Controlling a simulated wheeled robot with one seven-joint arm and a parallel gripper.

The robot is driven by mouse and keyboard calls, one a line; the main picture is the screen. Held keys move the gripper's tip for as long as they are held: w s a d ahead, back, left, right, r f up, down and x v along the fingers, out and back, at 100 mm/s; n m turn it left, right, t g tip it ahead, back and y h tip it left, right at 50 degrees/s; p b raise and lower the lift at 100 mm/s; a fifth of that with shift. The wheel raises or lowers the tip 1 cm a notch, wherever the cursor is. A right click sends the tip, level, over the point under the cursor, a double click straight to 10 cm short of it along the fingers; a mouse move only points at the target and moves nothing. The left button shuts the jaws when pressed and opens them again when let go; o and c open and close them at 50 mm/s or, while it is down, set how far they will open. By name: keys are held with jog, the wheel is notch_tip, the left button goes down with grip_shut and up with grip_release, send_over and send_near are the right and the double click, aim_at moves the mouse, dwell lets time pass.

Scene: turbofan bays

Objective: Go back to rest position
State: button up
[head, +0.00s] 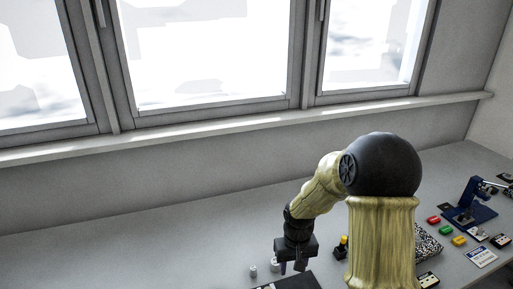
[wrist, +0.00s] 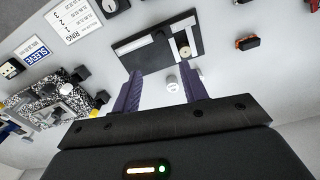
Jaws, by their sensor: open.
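My gripper (head: 292,266) hangs from my arm over the grey bench, pointing down. In the wrist view its two dark purple fingers (wrist: 163,88) are apart, with nothing held between them. A small white cylinder (wrist: 172,84) shows in the gap between the fingers, beyond the tips and apart from them. A black tray (wrist: 145,55) with white strips and a round pale part lies just past the fingertips; in the head view it (head: 292,282) is partly cut off at the bottom edge.
A blue fixture (head: 474,194) stands at the right of the bench, with red (head: 433,220), green (head: 446,230) and yellow (head: 459,241) blocks near it. A speckled block (wrist: 58,100) and a SLEEVE label (wrist: 36,48) lie left in the wrist view. The bench's left side (head: 110,245) is clear.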

jog(key=s+r+t, duration=0.1)
jog(key=s+r, duration=0.2)
jog(key=s, duration=0.3)
jog(key=s+d+r+m+t, duration=0.1)
jog(key=s+r, duration=0.3)
jog(key=s, duration=0.2)
jog(key=shift+s+d+r+t+b, duration=0.2)
jog(key=shift+s+r+t+b, duration=0.05)
jog(key=shift+s+t+b, duration=0.05)
